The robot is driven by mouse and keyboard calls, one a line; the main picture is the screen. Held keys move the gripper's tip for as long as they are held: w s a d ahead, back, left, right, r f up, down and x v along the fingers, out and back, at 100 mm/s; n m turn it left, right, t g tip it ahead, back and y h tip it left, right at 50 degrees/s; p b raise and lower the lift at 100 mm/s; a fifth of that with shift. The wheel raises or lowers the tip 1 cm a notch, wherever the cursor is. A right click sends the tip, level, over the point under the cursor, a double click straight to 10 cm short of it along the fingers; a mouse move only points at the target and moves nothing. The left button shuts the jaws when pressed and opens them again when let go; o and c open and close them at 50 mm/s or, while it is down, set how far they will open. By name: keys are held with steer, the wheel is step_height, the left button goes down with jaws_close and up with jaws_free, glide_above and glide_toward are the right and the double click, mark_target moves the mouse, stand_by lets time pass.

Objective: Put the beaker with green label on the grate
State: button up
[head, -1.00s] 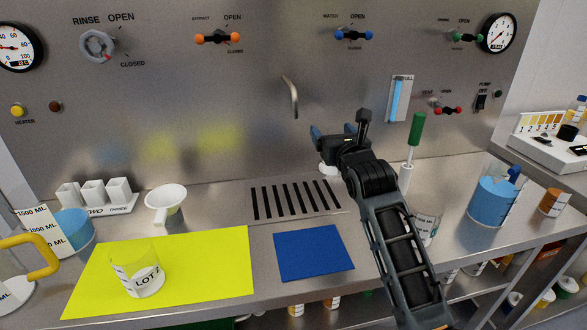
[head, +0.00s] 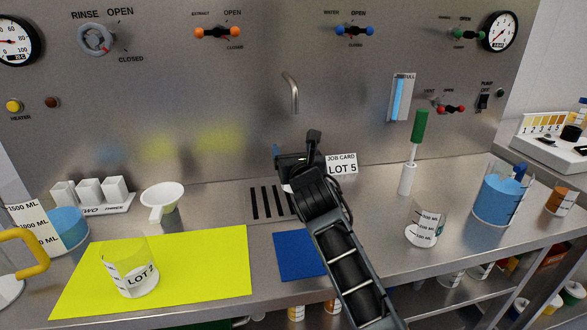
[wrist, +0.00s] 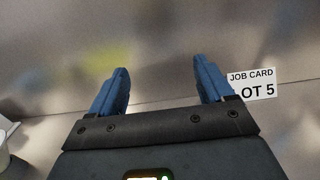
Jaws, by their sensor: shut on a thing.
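I cannot make out a green label on any beaker. A clear beaker marked LOT 2 (head: 138,281) stands on the yellow mat. Another small clear beaker (head: 426,228) stands at the right.
A job card reading LOT 5 (head: 341,164) stands by the back wall, right of my gripper. A blue mat (head: 295,256) lies in front of the grate. A white funnel (head: 163,197) is left of it. A green-handled tool (head: 415,150) stands upright at the right.

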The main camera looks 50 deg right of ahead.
steer(key=shift+f+b, duration=0.4)
steer(key=shift+f, duration=1.55)
steer(key=shift+f, duration=0.1)
steer(key=o, duration=1.2)
steer(key=shift+o, duration=0.2)
steer(key=v, duration=1.2)
steer(key=shift+b, duration=0.3)
